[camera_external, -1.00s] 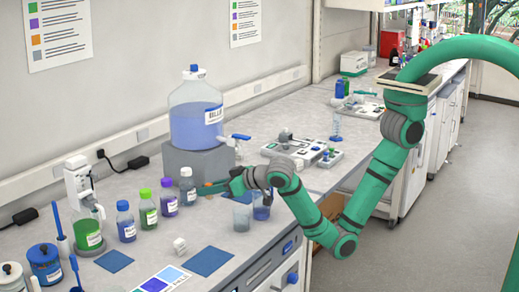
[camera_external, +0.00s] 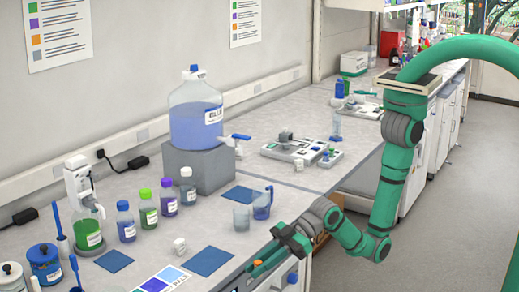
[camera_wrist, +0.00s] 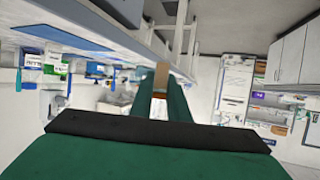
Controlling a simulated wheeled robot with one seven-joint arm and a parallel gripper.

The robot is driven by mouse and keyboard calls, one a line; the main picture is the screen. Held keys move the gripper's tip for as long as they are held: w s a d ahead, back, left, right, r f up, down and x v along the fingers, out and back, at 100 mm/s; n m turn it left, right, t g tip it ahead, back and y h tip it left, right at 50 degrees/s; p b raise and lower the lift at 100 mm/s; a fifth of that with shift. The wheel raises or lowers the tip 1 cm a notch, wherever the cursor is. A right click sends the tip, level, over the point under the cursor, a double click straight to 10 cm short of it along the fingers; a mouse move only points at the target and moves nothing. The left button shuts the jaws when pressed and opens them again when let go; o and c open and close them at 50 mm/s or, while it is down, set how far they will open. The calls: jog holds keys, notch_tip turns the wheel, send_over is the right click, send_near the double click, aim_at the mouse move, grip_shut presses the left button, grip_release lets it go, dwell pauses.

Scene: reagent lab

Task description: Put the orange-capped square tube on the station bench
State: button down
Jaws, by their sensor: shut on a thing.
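My gripper (camera_external: 256,264) is shut on the orange-capped square tube (camera_external: 257,262), of which only a small orange spot shows between the fingers in the external view. In the wrist view, the tube (camera_wrist: 161,78) shows as an orange-brown and pale piece between the green fingertips. Most of the tube is hidden by the fingers. The gripper is low at the front edge of the bench (camera_external: 165,235), in front of the drawers, right of a blue mat (camera_external: 210,261). I cannot tell its exact height relative to the bench top.
Several reagent bottles (camera_external: 147,208) stand in a row at left. A beaker (camera_external: 241,217) and a blue jug (camera_external: 262,204) stand behind the gripper. A big carboy (camera_external: 196,118) sits on a grey block. Blue mats (camera_external: 238,194) lie bare. A small white block (camera_external: 179,246) stands mid-bench.

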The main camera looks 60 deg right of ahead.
jog(key=s+f+n+g+y, duration=0.1)
jog(key=s+n+g, duration=0.15)
jog(key=s, duration=0.45)
jog(key=w+d+r+m+t+h, duration=0.15)
jog(key=w+r+m+t, duration=0.35)
jog(key=w, duration=1.4)
jog(key=w+r+m+t+h, duration=0.2)
jog(key=w+r, duration=0.5)
jog(key=w, duration=1.2)
send_over(136, 249)
jog(key=shift+h, duration=0.25)
jog(key=f, duration=0.9)
jog(key=shift+s+d, duration=0.3)
jog(key=shift+s, duration=0.05)
jog(key=shift+w+a+f, duration=0.35)
jog(key=shift+w+f, duration=0.05)
jog(key=shift+f, duration=1.75)
jog(key=shift+f, duration=0.1)
